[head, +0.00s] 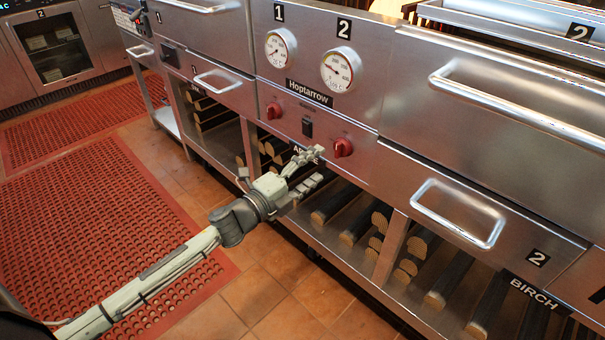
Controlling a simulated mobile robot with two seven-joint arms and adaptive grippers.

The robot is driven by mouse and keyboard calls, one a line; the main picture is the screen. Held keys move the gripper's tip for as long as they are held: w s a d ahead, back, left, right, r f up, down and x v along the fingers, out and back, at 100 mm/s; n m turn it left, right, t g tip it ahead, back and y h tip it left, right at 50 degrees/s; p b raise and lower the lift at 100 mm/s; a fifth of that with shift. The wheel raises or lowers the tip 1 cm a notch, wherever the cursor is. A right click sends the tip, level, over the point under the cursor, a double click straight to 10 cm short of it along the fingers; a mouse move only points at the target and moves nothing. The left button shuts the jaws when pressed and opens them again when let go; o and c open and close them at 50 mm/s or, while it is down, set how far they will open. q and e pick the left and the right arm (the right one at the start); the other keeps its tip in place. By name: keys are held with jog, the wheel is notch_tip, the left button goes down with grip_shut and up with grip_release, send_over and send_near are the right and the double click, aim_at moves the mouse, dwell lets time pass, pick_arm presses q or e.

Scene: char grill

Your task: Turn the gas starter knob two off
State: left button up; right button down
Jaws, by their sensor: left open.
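Two red knobs sit on the steel front panel of the grill, below the two round gauges. The right red knob (342,148) is under gauge 2 (341,69). The left red knob (273,111) is under gauge 1 (280,48). A black switch (307,127) is between the knobs. My left gripper (318,164) is open and empty, just left of and slightly below the right knob, apart from it as far as I can tell. My right gripper does not show.
A drawer handle (458,213) sticks out right of the knobs, and a long bar handle (515,110) is above it. Logs (416,255) lie on the open shelf below. Red perforated mats (110,220) cover the floor at left.

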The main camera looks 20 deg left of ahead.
pick_arm(q)
jog(key=v, duration=0.4)
dwell(0.4)
jog(key=s+a+f+n+g+y, duration=0.3)
jog(key=s+a+f+n+y, duration=0.1)
jog(key=f+n, duration=0.4)
jog(key=s+a+f+n+g+y, duration=0.35)
jog(key=f+n, duration=0.25)
jog(key=f, duration=0.4)
jog(key=s+d+f+n+g, duration=0.2)
jog(key=s+f, duration=0.4)
jog(key=s, duration=0.3)
jog(key=s+d+f+n+g, duration=0.2)
jog(key=s+f+n+g, duration=0.2)
jog(key=s, duration=0.5)
notch_tip(320, 180, down, 2)
jog(key=shift+d+f+n+g, duration=0.2)
jog(key=shift+d+n+g, duration=0.15)
jog(key=shift+g, duration=0.4)
